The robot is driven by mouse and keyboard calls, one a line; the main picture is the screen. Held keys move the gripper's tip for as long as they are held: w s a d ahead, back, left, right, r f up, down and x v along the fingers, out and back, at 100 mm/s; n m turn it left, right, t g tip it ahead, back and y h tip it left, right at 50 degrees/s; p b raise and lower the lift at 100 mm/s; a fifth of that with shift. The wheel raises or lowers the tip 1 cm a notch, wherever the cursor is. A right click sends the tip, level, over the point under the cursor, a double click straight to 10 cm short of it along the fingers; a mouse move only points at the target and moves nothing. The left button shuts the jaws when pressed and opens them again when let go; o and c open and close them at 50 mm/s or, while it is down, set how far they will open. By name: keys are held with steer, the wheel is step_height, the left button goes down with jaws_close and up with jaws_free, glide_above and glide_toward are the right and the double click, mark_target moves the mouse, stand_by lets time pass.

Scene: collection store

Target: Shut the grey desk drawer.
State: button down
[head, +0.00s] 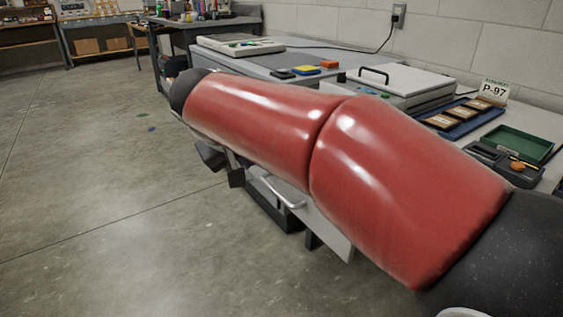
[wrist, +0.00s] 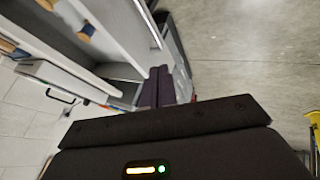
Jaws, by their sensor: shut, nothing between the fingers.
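The grey desk drawer (head: 318,222) juts out from under the desk in the head view, with a pale bar handle (head: 277,192) on its front. My red arm hides much of it. In the wrist view the open drawer (wrist: 128,28) shows at the upper left, with spool-like items inside. My gripper (head: 236,177) is beside the drawer's left end in the head view. In the wrist view its dark fingers (wrist: 158,80) are together and empty, close to the drawer's edge. I cannot tell whether they touch it.
The desk top (head: 230,62) carries a lidded grey case (head: 400,82), a blue tray (head: 455,128), a green box (head: 520,143) and a P-97 sign (head: 494,91). A dark workbench (head: 210,24) stands behind.

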glide_toward(264, 182)
steer(key=x, duration=0.4)
steer(key=shift+w+f, duration=0.1)
steer(key=shift+f, duration=0.1)
steer(key=shift+w+d, duration=0.55)
steer(key=shift+d, duration=0.3)
steer(key=shift+w+d, duration=0.55)
steer(key=shift+d, duration=0.3)
steer(key=shift+d+r, duration=0.1)
